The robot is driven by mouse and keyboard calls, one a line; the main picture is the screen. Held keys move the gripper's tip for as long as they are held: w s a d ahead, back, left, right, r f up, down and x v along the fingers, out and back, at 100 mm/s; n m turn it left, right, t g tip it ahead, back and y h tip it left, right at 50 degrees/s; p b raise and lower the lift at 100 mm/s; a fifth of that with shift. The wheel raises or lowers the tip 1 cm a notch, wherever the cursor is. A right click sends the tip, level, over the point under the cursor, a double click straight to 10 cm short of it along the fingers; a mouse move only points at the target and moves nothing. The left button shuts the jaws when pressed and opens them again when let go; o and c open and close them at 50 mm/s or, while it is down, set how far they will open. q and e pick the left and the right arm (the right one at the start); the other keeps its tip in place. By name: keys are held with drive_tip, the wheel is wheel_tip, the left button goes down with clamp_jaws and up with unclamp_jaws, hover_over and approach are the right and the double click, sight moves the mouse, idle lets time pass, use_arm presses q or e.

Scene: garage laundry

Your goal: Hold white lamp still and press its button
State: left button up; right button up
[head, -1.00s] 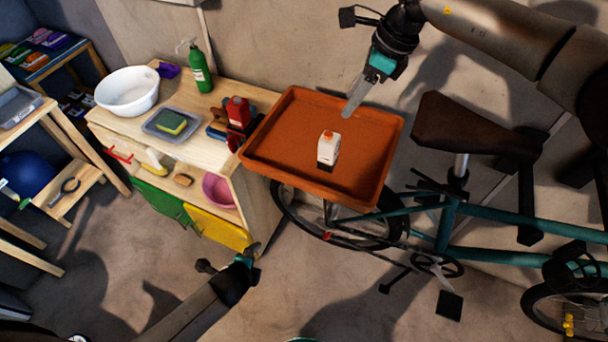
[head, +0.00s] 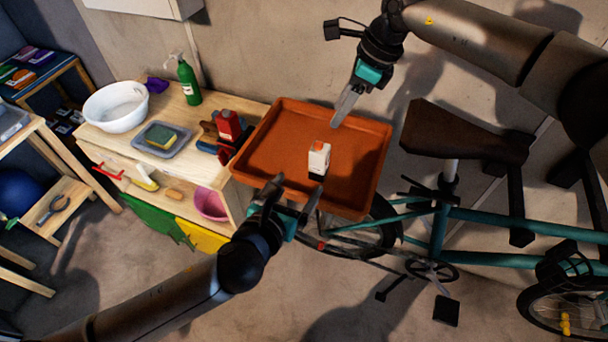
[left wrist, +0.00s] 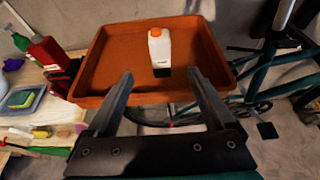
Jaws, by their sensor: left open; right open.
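The white lamp (head: 319,158) is a small upright white block with an orange top and a dark lower part. It stands in the orange tray (head: 270,150). In the left wrist view the lamp (left wrist: 160,50) is ahead of my fingers, centred between them. My left gripper (head: 298,187) is open and empty at the tray's front edge, short of the lamp and not touching it. Its two fingers show spread in the left wrist view (left wrist: 160,77). My right gripper (head: 341,114) is above the tray's back part, fingers pointing down, apart from the lamp. Its fingers overlap in view.
A wooden bench (head: 110,142) left of the tray holds a white basin (head: 115,108), a green bottle (head: 188,82), a sponge tray (head: 160,138) and a red container (head: 228,128). A bicycle (head: 470,220) stands right of and below the tray. The tray around the lamp is bare.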

sight(316, 162)
use_arm(q)
drive_tip(key=x, duration=1.4)
drive_tip(key=shift+w+d+f, duration=0.15)
drive_tip(key=shift+w+f, duration=0.1)
drive_tip(key=shift+w, duration=0.05)
clamp_jaws()
use_arm(e)
clamp_jaws()
idle(0.7)
idle(1.3)
